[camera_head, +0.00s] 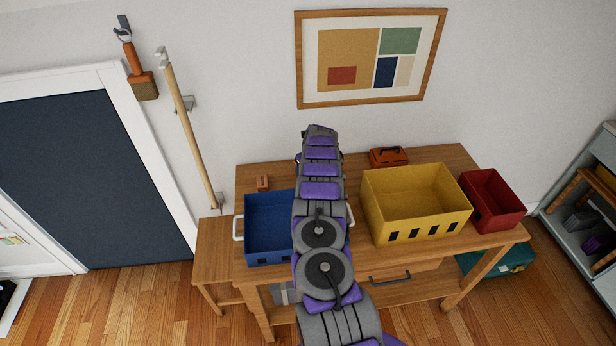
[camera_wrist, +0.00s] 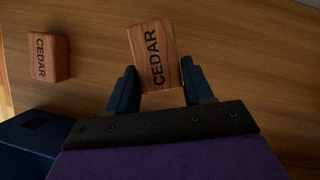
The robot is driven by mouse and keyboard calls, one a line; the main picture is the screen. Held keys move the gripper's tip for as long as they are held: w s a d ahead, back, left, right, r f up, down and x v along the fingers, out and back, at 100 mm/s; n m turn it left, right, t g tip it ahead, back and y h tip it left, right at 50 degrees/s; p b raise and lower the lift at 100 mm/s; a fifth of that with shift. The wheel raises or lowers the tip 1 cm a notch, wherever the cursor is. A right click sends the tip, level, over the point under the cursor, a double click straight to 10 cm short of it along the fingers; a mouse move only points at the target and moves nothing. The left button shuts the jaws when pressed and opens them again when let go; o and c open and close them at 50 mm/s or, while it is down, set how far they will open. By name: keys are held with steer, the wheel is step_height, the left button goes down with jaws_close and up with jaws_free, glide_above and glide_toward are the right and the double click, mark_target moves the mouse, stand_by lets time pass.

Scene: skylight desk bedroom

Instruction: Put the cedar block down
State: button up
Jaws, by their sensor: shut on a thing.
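My gripper (camera_wrist: 160,88) is shut on a reddish-brown cedar block (camera_wrist: 154,50) with dark CEDAR lettering, in the wrist view. The block sits between the two dark fingers and is slightly tilted in the picture. Wooden tabletop shows behind it; I cannot tell whether the block touches it. A second cedar block (camera_wrist: 48,57) with the same lettering lies on the table to the left, apart from the held one. In the head view one cedar block (camera_head: 263,183) shows on the table behind the blue bin. My arm hides the gripper and the held block there.
The wooden table (camera_head: 453,160) carries a blue bin (camera_head: 268,222), a yellow bin (camera_head: 416,190), a red bin (camera_head: 491,200) and a small orange-red case (camera_head: 388,157) at the back. The blue bin's corner shows lower left in the wrist view (camera_wrist: 30,135). Bare tabletop lies around the blocks.

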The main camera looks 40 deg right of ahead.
steer(key=shift+a+f, duration=0.45)
steer(key=shift+f, duration=0.35)
steer(key=shift+a+f, duration=0.15)
steer(key=shift+f, duration=0.35)
steer(key=shift+d+f, duration=0.15)
steer(key=shift+f, duration=0.3)
steer(key=shift+d, duration=0.15)
steer(key=o, duration=0.8)
steer(key=shift+d, duration=0.25)
steer(key=o, duration=0.3)
steer(key=shift+a, duration=0.35)
steer(key=shift+r, duration=0.15)
